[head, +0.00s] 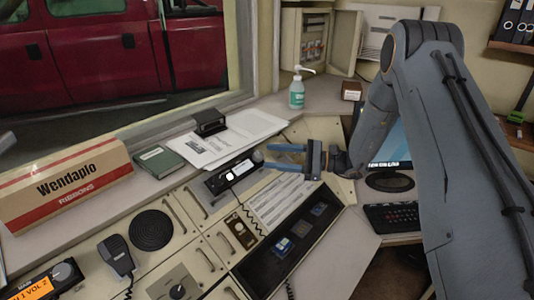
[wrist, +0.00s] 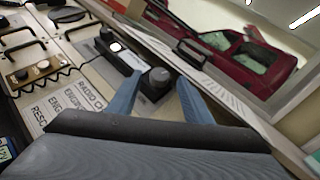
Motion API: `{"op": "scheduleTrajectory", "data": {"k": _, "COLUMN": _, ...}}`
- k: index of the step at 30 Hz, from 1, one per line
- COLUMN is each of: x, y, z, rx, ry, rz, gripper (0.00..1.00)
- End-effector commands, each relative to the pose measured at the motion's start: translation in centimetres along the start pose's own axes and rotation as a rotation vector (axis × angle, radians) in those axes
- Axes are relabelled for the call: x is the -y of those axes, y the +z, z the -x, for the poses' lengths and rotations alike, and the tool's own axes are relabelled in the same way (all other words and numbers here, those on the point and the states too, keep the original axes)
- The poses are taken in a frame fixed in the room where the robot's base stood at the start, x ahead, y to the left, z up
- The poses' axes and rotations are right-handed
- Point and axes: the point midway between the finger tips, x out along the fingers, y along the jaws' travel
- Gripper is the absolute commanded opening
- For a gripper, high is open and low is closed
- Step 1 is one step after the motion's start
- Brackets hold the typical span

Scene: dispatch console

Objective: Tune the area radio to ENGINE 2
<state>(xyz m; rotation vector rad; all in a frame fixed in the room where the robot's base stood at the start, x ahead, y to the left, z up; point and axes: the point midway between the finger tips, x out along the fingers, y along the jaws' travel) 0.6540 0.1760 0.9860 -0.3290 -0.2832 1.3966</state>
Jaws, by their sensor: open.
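A black radio unit (head: 230,176) with a small pale display and a round dark knob (head: 258,156) at its right end sits in the console. I take it for the area radio; its label and display are too small to read. My gripper (head: 267,157) is open, its blue fingers pointing left at the knob. In the wrist view the knob (wrist: 160,76) shows between the two open fingers (wrist: 157,88). I cannot tell whether either finger touches it. A printed card (wrist: 75,100) beside the radio shows partial words such as RADIO, ENGINE and RESC.
Another radio (head: 50,280), marked MAIN, has an orange display at lower left. A hand microphone (head: 115,256), speaker (head: 151,230), green book (head: 160,161), black box (head: 208,122), papers (head: 228,135) and sanitizer bottle (head: 297,92) stand around. Console handles and a coiled cord lie near the radio.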

Motion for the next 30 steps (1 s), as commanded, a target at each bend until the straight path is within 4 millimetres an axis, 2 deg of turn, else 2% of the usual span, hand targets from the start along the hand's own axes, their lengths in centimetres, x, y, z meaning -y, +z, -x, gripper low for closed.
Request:
{"op": "scheduleTrajectory", "data": {"k": 6, "x": 0.0, "y": 0.1, "z": -2.3, "rx": 0.000, "ry": 0.002, "rz": 0.000, "gripper": 0.46}}
{"op": "scheduleTrajectory", "data": {"k": 16, "x": 0.0, "y": 0.0, "z": -2.7, "rx": -0.001, "ry": 0.001, "rz": 0.000, "gripper": 0.46}}
{"op": "scheduleTrajectory", "data": {"k": 24, "x": 0.0, "y": 0.0, "z": -2.6, "rx": -0.001, "ry": 0.000, "rz": 0.000, "gripper": 0.05}}
{"op": "scheduleTrajectory", "data": {"k": 30, "x": 0.1, "y": -0.1, "z": -2.6, "rx": 0.000, "ry": 0.014, "rz": 0.009, "gripper": 0.05}}
